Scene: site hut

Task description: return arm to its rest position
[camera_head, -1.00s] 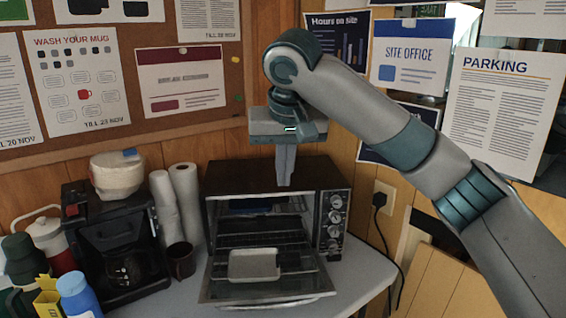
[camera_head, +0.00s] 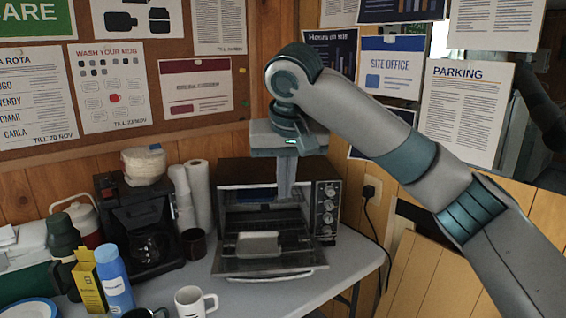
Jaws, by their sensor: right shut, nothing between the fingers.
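My right arm reaches in from the right, and its gripper (camera_head: 285,190) points down in front of the toaster oven's upper part. The fingers are together with nothing between them. The toaster oven (camera_head: 328,212) stands on the table with its door (camera_head: 270,267) folded down open. A light-coloured tray (camera_head: 258,245) sits at the oven's opening, over the lowered door. The gripper is above the tray and apart from it. My left gripper is not in view.
A coffee maker (camera_head: 147,215), paper towel rolls (camera_head: 199,190) and a dark mug (camera_head: 194,243) stand left of the oven. A blue bottle (camera_head: 114,280), a yellow box (camera_head: 88,285) and a white mug (camera_head: 190,302) are nearer. The table (camera_head: 340,268) is clear right of the door.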

